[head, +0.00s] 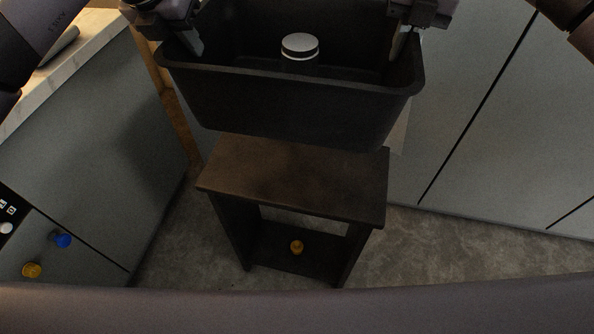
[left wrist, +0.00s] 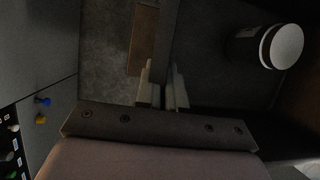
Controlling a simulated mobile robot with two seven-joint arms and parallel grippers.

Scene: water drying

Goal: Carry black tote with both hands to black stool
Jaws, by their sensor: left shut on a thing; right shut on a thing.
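The black tote (head: 290,108) is at the top of the head view, upright, with a white-lidded jar (head: 300,46) inside. The jar also shows in the left wrist view (left wrist: 265,47). My left gripper (head: 192,42) is shut on the tote's left rim; its fingers also show in the left wrist view (left wrist: 164,92). My right gripper (head: 402,42) is shut on the right rim. The dark stool (head: 290,180) stands below the tote in the picture. The tote hides the stool top's far edge; I cannot tell the gap between them.
A grey cabinet (head: 90,150) with blue and yellow knobs stands on the left. Pale cabinet fronts (head: 480,120) line the right. Bare floor (head: 410,240) shows around the stool.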

